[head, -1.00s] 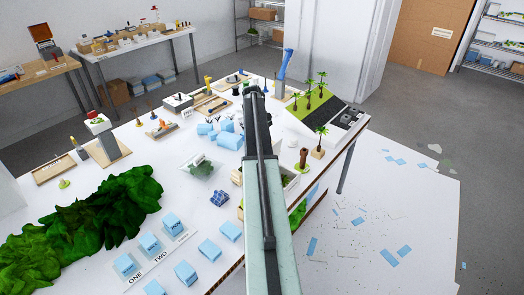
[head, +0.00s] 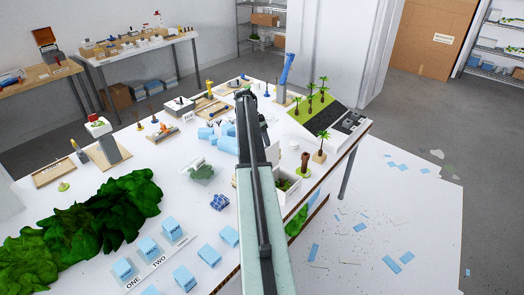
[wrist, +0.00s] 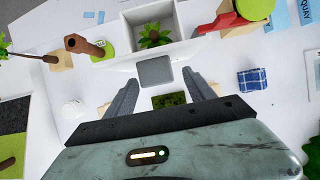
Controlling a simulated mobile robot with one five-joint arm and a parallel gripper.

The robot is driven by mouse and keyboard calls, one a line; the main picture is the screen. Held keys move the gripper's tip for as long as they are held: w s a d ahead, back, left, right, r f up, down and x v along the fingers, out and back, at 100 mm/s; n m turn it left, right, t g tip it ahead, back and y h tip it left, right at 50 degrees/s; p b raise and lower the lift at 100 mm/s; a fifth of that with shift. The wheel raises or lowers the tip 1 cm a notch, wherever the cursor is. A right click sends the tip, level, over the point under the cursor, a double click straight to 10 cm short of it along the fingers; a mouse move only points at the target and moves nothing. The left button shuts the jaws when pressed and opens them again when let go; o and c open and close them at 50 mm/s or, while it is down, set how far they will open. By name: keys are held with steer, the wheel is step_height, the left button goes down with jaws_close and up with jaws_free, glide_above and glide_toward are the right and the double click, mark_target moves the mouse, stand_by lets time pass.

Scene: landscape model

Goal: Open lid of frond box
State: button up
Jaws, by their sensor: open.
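In the wrist view, an open white box compartment (wrist: 133,28) holds a green frond plant (wrist: 154,38). A grey square plate (wrist: 155,71) lies at the box's edge nearest my gripper; I cannot tell whether it is the lid or part of it. My gripper (wrist: 160,90) is open, its two fingers on either side of the plate's lower end. No object is held. A dark green patch (wrist: 168,100) shows between the fingers. In the head view, part of the box (head: 290,193) shows right of my arm, near the table edge; my arm hides the rest and the gripper's fingertips.
A brown stump on a green disc (head: 305,162) and a small palm (head: 322,145) stand right of the box. A red object (wrist: 228,20) is close beside the box. Blue cubes (head: 184,278) stand nearer.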

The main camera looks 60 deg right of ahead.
steer(key=shift+r, duration=0.15)
steer(key=p+v, duration=0.7)
steer(key=shift+r, duration=0.2)
steer(key=shift+w, duration=0.15)
